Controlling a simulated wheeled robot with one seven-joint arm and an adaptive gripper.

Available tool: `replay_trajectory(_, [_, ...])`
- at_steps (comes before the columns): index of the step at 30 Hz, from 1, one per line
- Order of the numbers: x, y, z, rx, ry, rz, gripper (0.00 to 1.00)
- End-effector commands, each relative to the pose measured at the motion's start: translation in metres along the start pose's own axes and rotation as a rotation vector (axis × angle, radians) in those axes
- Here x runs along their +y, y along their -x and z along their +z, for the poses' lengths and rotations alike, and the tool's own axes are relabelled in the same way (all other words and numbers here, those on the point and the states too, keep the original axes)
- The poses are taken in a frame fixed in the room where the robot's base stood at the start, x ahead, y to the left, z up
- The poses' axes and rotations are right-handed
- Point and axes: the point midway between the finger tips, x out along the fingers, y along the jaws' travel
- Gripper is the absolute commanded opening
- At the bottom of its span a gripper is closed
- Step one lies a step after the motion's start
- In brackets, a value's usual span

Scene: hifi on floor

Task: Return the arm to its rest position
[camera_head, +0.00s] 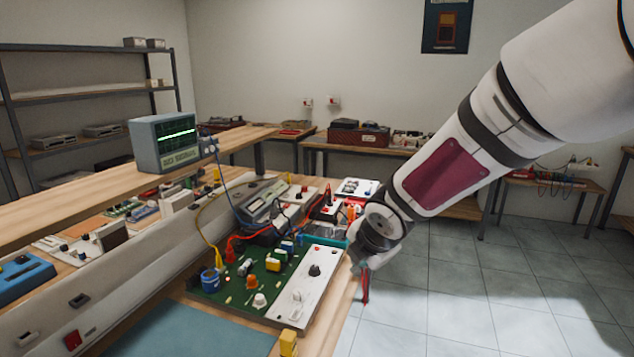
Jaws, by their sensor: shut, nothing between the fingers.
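My arm (440,172) reaches in from the upper right and slants down to the left. My gripper (364,284) is at its lower end, beside the right edge of the workbench, pointing down with its fingers shut and nothing seen between them. The arm's wrist joint (381,226) hides part of the gripper and part of the bench edge. The gripper is close to the right side of the green circuit board's white panel (312,280); I cannot tell whether they touch.
The workbench holds a green circuit board (240,284), a blue mat (200,335), a meter (262,200) and cables. A yellow block (288,343) stands at the front edge. An oscilloscope (163,142) sits on the raised shelf. The tiled floor (480,290) to the right is clear.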

Motion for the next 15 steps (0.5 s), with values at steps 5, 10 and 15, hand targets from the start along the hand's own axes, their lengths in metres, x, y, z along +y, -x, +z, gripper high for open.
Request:
replay_trajectory(5, [-0.039, 0.074, 0.027, -0.131, -0.416, -0.077, 0.00])
replay_trajectory(10, [-0.084, 0.140, 0.033, -0.227, -0.846, -0.116, 0.00])
replay_trajectory(15, [-0.131, 0.197, 0.019, -0.286, -1.286, -0.136, 0.00])
